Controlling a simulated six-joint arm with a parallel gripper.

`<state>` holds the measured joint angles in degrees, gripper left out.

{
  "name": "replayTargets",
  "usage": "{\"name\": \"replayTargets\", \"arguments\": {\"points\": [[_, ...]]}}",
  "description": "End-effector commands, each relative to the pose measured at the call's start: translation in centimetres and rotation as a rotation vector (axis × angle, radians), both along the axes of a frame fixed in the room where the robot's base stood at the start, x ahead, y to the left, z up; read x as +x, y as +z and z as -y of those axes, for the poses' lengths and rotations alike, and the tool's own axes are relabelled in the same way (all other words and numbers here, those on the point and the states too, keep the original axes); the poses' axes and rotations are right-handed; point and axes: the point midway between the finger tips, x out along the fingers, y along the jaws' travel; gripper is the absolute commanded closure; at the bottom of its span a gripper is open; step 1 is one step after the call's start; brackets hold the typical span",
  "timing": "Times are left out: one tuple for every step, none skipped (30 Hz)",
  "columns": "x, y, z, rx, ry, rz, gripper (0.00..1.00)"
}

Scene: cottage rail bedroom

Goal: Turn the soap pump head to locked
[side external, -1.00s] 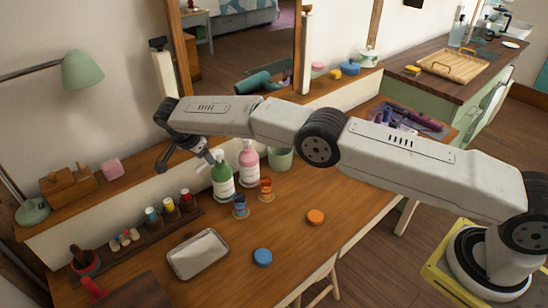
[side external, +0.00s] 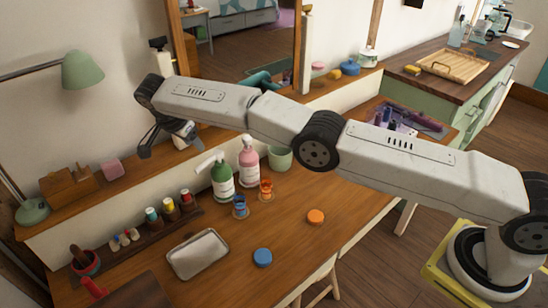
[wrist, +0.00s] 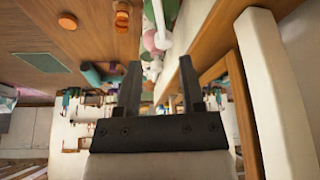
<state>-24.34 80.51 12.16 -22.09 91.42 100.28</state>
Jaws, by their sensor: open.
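A green soap bottle (side external: 222,187) with a white pump head (side external: 207,161) stands upright at the back of the wooden table in the side view. Its spout points left. A pink bottle (side external: 249,166) with a white pump top stands just right of it. My gripper (side external: 166,144) is up and left of the pump head, apart from it, near the back ledge. In the wrist view, my gripper (wrist: 160,88) has its two dark fingers spread with nothing held between them. A white pump part (wrist: 158,28) shows beyond the fingers there; which bottle it belongs to is unclear.
Blue and orange cups (side external: 240,208) stand close in front of the bottles, and a pale green cup (side external: 280,158) is to the right. A metal tray (side external: 198,254) and paint bottles (side external: 168,205) lie left. The ledge and mirror are behind. The table's right front is mostly clear.

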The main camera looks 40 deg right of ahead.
Motion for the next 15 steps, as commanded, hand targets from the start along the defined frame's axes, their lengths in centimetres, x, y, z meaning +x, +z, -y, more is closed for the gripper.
{"name": "replayTargets", "arguments": {"points": [[0.0, 0.0, 0.0, 0.000, 0.000, 0.000, 0.50], [0.0, 0.0, 0.0, 0.000, 0.000, 0.000, 0.50], [0.0, 0.0, 0.0, 0.000, 0.000, 0.000, 0.63], [0.0, 0.0, 0.0, 0.000, 0.000, 0.000, 0.72], [0.0, 0.0, 0.0, 0.000, 0.001, 0.000, 0.82], [0.0, 0.0, 0.1, 0.001, 0.003, -0.001, 0.94], [0.1, 0.1, 0.1, 0.002, 0.006, -0.002, 1.00], [0.1, 0.1, 0.2, 0.002, 0.010, -0.004, 1.00], [0.1, 0.2, 0.3, 0.003, 0.016, -0.007, 1.00], [0.1, 0.2, 0.4, 0.004, 0.023, -0.009, 1.00], [0.2, 0.3, 0.5, 0.006, 0.031, -0.013, 1.00], [0.3, 0.4, 0.7, 0.008, 0.044, -0.016, 1.00], [0.3, 0.5, 0.8, 0.011, 0.055, -0.021, 1.00], [0.4, 0.5, 1.0, 0.013, 0.068, -0.027, 1.00], [0.4, 0.7, 1.3, 0.018, 0.087, -0.033, 1.00]]}}
